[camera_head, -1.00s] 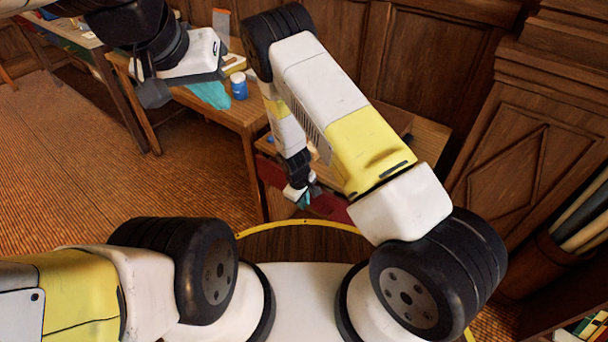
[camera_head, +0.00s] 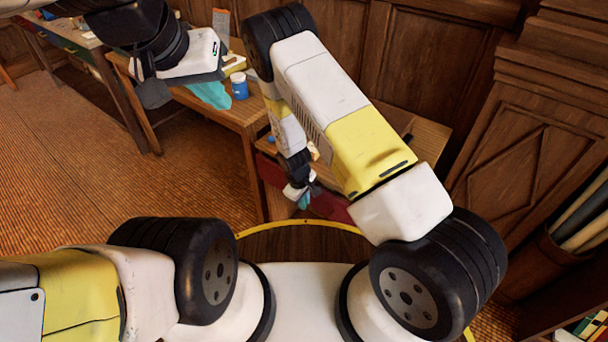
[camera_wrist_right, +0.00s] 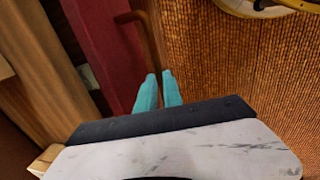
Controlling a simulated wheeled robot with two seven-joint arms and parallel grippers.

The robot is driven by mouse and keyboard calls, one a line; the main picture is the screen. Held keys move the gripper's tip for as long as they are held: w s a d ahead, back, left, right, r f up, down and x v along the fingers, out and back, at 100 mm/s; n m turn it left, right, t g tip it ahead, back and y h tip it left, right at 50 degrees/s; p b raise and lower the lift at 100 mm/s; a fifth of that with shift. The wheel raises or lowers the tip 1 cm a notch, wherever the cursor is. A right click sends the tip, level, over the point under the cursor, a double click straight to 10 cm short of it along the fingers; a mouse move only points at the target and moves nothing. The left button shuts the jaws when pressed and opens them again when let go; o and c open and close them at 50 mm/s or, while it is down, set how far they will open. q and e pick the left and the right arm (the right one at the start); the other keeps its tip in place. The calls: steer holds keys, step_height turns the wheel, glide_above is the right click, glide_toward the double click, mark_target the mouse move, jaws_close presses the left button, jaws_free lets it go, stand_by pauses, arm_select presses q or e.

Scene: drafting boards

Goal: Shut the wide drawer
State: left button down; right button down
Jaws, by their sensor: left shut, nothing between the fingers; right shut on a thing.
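The wide drawer (camera_head: 331,207) has a dark red front and stands out from under the wooden desk in the head view. The right wrist view shows its red front (camera_wrist_right: 103,45) and a brown bar handle (camera_wrist_right: 146,38). My right gripper (camera_head: 304,200) is at the drawer front; its teal fingers (camera_wrist_right: 158,88) are shut on the handle, whose gripped end is partly hidden. My right arm hides much of the drawer and desk in the head view.
A blue jar (camera_head: 239,86) stands on the desk (camera_head: 232,112) beside my left gripper. Panelled wall (camera_head: 425,60) closes off the back. Rolled tubes (camera_head: 580,215) stand at the right. The woven floor (camera_head: 75,160) at the left is open.

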steer(key=shift+w+d, duration=0.75)
steer(key=shift+w, duration=0.2)
steer(key=shift+w+d, duration=0.7)
steer(key=shift+w, duration=0.25)
steer(key=c, duration=1.5)
jaws_free()
steer(key=r, duration=0.5)
steer(key=s+a+r, duration=0.1)
steer(key=r, duration=0.1)
steer(key=shift+s+r, duration=0.1)
steer(key=shift+r, duration=0.25)
